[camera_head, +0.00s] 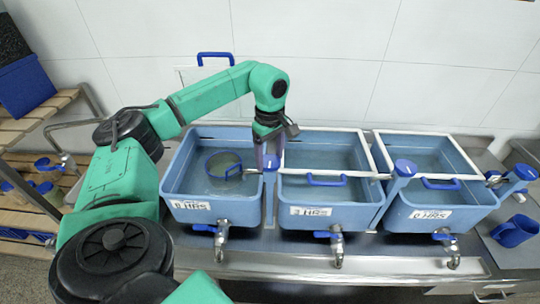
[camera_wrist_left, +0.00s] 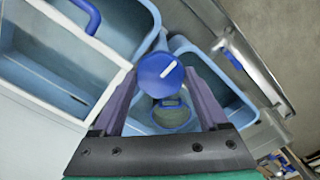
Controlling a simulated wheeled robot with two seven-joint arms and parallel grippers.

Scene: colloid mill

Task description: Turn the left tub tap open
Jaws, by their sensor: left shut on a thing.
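A round blue tap knob with a white stripe (camera_wrist_left: 161,75) stands between the left tub (camera_head: 215,207) and the middle tub (camera_head: 340,217); its edge also shows in the head view (camera_head: 271,161). My left gripper (camera_head: 268,155) points down over it, and in the wrist view its two purple fingers (camera_wrist_left: 163,90) are around the knob, shut on it. Below, the left tub has a front tap with a blue lever (camera_head: 205,228), which no gripper touches. My right gripper is not in view.
A blue-rimmed round vessel (camera_head: 224,168) sits in the left tub. White frames lie over the middle and right tubs (camera_head: 440,216). More blue-knobbed posts stand at the middle-right gap (camera_head: 405,167) and far right (camera_head: 525,172). Wooden shelves (camera_head: 35,125) are at left.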

